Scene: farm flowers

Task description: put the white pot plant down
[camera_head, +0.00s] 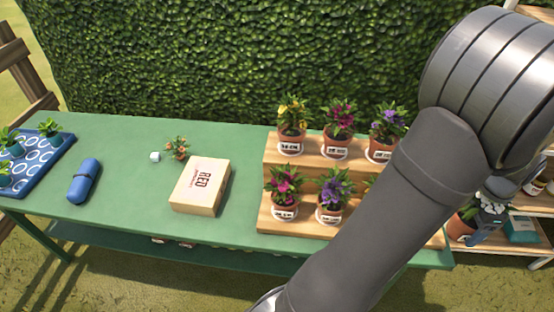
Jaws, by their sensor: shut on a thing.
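My gripper (487,222) is at the right, beyond the table's right end and in front of the wooden shelves. It is partly hidden behind my arm and small in view. It is shut on a potted plant (461,228) with green leaves and a reddish-brown pot. The pot looks roughly upright. Its flower colour and the exact grip are hard to make out, and I cannot tell whether its base touches a surface.
The green table (110,185) bears a two-step wooden stand (270,222) with several labelled flower pots, a box marked RED (200,187), a blue case (84,181), a small orange-flowered plant (178,148) and a blue tray (45,165). Wooden shelves (530,203) stand right. My arm hides the stand's right part.

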